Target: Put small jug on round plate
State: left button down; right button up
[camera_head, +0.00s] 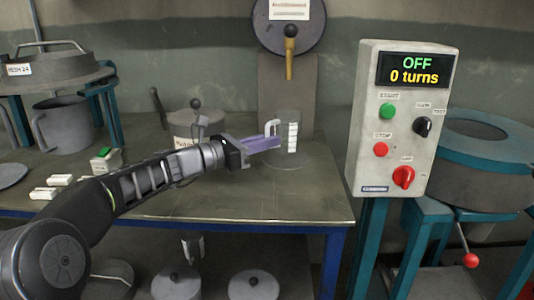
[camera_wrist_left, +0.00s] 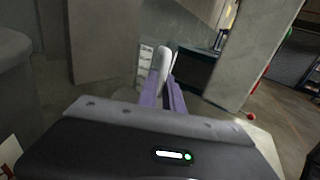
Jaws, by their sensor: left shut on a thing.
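The small jug (camera_head: 293,138) is clear, with a white scale strip and a white handle, and looks upright. My left gripper (camera_head: 278,142), with purple fingers, reaches in from the left and is shut on the jug's handle. In the left wrist view the white handle (camera_wrist_left: 160,62) stands between the fingertips (camera_wrist_left: 163,92), with the scale strip (camera_wrist_left: 145,62) just left of it. The round plate (camera_head: 290,164) is a faint flat disc on the table, below the jug. I cannot tell whether the jug's bottom touches it. My right gripper is not in view.
A lidded pot (camera_head: 190,122) stands behind my left arm. The control box (camera_head: 400,120), reading OFF and 0 turns, stands right of the table. The table's front right (camera_head: 310,200) is clear.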

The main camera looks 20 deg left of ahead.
pick_arm(q)
notch_tip(320, 180, down, 2)
jog(key=shift+w+f+b, duration=0.2)
jog(key=shift+f+b, duration=0.05)
jog(key=shift+b, duration=0.2)
jog(key=shift+r, duration=0.1)
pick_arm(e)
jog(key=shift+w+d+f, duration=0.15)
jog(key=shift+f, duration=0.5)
pick_arm(q)
jog(key=c, duration=1.5)
grip_release()
